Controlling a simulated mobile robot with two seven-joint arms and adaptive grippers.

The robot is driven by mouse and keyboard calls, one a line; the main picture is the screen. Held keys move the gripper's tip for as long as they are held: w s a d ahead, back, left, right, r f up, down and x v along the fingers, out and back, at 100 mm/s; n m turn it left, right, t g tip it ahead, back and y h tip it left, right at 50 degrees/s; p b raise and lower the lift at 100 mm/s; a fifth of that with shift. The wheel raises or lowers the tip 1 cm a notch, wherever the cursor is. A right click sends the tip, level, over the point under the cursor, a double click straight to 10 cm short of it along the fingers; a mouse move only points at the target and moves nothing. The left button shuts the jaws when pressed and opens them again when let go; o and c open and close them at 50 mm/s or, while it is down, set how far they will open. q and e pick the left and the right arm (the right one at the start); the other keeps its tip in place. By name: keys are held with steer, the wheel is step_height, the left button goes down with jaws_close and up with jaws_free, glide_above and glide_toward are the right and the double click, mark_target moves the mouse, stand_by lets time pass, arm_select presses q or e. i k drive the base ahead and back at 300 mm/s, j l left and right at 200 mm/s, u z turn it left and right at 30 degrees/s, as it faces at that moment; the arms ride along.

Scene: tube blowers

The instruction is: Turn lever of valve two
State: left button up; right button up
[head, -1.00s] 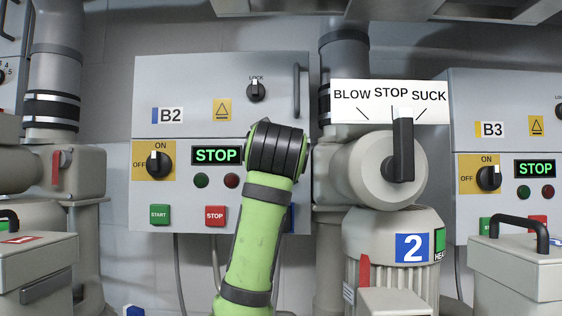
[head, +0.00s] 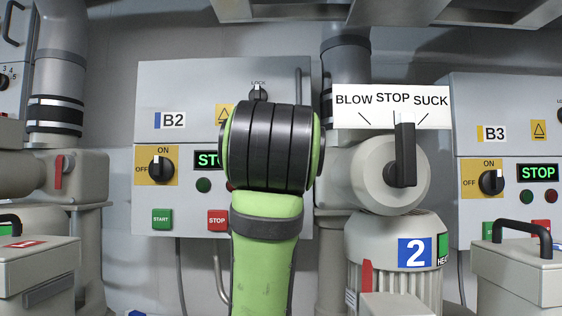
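Valve two (head: 365,178) is a round grey housing on top of the blower marked 2 (head: 413,252). Its black lever (head: 405,152) with a pale tip points straight up, towards STOP on the white BLOW STOP SUCK sign (head: 375,103). The lever is fully visible and nothing touches it. A green link of my arm with a black banded joint rises left of the valve. I cannot tell from the view which arm it is. Neither gripper is in view.
The B2 control box (head: 190,80) hangs behind my arm, which covers part of its STOP display. The B3 box (head: 500,100) is at the right. A grey case with a black handle (head: 520,235) stands at lower right. The space in front of the lever is clear.

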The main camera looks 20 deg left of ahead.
mark_target(402, 173)
steer(key=k+l, duration=0.2)
steer(key=k, duration=0.3)
steer(key=k+l, duration=0.2)
steer(key=k, duration=0.25)
steer(key=k+l, duration=0.25)
steer(key=k, duration=0.25)
